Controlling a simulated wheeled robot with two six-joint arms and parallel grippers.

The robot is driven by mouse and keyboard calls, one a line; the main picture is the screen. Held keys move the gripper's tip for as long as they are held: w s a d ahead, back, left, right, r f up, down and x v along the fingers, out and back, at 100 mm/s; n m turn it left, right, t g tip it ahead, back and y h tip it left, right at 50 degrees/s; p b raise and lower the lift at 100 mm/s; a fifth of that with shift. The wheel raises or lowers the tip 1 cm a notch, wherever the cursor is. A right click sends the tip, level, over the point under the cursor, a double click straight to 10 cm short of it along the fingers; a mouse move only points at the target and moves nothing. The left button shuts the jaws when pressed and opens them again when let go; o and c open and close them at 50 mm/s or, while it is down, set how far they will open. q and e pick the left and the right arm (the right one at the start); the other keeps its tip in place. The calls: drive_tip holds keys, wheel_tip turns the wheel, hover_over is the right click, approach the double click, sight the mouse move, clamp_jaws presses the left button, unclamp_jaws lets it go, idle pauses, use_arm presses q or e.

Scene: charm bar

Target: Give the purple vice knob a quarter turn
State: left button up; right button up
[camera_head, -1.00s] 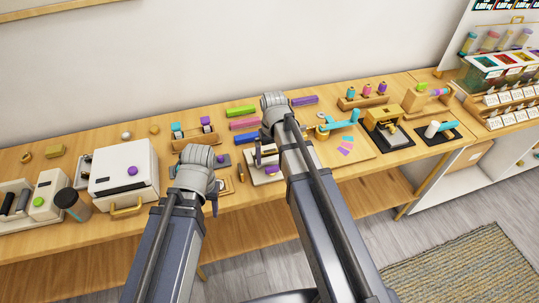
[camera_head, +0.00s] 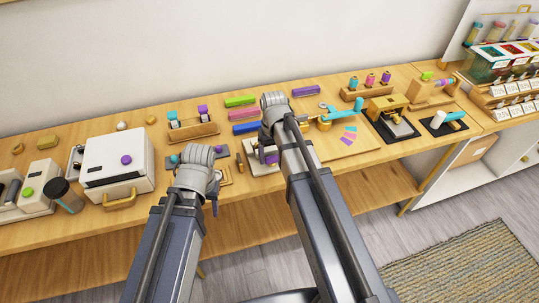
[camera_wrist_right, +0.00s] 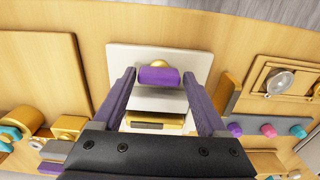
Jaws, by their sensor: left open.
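The purple vice knob (camera_wrist_right: 159,75) is a short purple bar in front of a small gold part. It lies over the white vice plate (camera_wrist_right: 117,62) in the right wrist view. In the head view the purple knob (camera_head: 272,158) is mostly hidden by my right arm. My right gripper (camera_wrist_right: 160,80) is open, with one purple finger on each side of the knob.
A white press box (camera_head: 105,152) with its own purple knob stands at left. Coloured bars, a spool rack (camera_head: 194,134) and a gold press (camera_head: 387,108) stand around. In the right wrist view a gold frame with a clear dome (camera_wrist_right: 283,82) lies to the right.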

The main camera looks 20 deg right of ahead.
drive_tip(key=c, duration=0.9)
drive_tip(key=o, duration=0.7)
drive_tip(key=c, duration=0.6)
drive_tip(key=shift+m, duration=1.7)
drive_tip(key=shift+c, duration=0.2)
drive_tip(key=shift+m, duration=1.8)
